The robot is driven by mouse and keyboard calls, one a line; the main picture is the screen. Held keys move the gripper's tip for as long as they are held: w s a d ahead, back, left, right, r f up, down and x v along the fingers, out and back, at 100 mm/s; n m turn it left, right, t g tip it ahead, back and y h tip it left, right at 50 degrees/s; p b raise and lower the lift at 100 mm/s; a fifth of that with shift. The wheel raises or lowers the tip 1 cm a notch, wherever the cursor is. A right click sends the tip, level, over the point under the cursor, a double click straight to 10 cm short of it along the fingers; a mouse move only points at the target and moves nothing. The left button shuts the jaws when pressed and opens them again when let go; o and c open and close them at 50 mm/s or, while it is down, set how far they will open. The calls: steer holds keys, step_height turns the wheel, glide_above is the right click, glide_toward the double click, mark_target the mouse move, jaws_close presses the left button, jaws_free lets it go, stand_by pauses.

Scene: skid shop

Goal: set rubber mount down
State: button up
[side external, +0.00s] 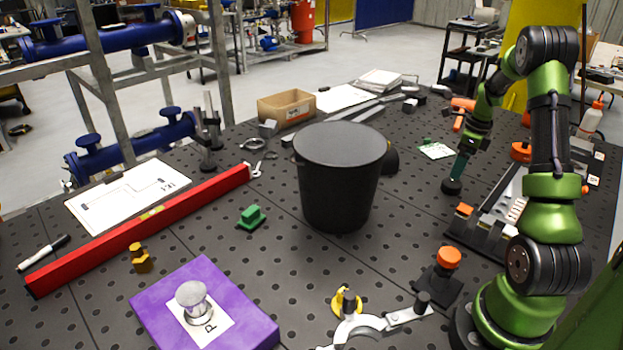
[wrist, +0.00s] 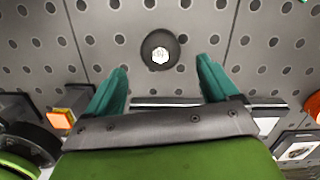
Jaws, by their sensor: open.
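The rubber mount is a black round piece with a pale hex centre. In the wrist view the rubber mount (wrist: 148,54) sits on the perforated table, centred between and slightly beyond my fingertips. In the side external view it shows as a small dark disc (side external: 451,187) right under my gripper (side external: 458,174). In the wrist view my gripper (wrist: 162,66) has its two teal fingers spread wide, with a gap on either side of the mount. Nothing is held between them. The mount's underside is hidden.
A large black bucket (side external: 339,190) stands left of my gripper. A slotted rack (side external: 487,222) with an orange block (side external: 464,210) lies to the right. An orange-topped knob (side external: 448,258) stands nearer the camera. Bare table lies between bucket and gripper.

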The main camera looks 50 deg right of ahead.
mark_target(458, 183)
step_height(458, 183, up, 5)
steer(key=w+a+r+n+t, duration=0.1)
steer(key=w+a+r+n, duration=0.1)
steer(key=a+r+n, duration=0.3)
steer(key=w+a+r+n+t, duration=0.1)
steer(key=w+a+r+n, duration=0.15)
steer(key=a, duration=0.55)
steer(key=w+a+r+n+t, duration=0.1)
steer(key=w+a+r+n, duration=0.1)
steer(key=a+r+n, duration=0.3)
steer(key=s+a+n+t+y, duration=0.1)
steer(key=s+a+n, duration=0.3)
steer(key=a+n, duration=0.4)
steer(key=s+a+n+t, duration=0.1)
steer(key=s+a+n, duration=0.4)
steer(key=a+n, duration=0.4)
steer(key=a, duration=0.6)
steer(key=shift+a+t+y, duration=0.2)
steer(key=shift+t+y, duration=0.2)
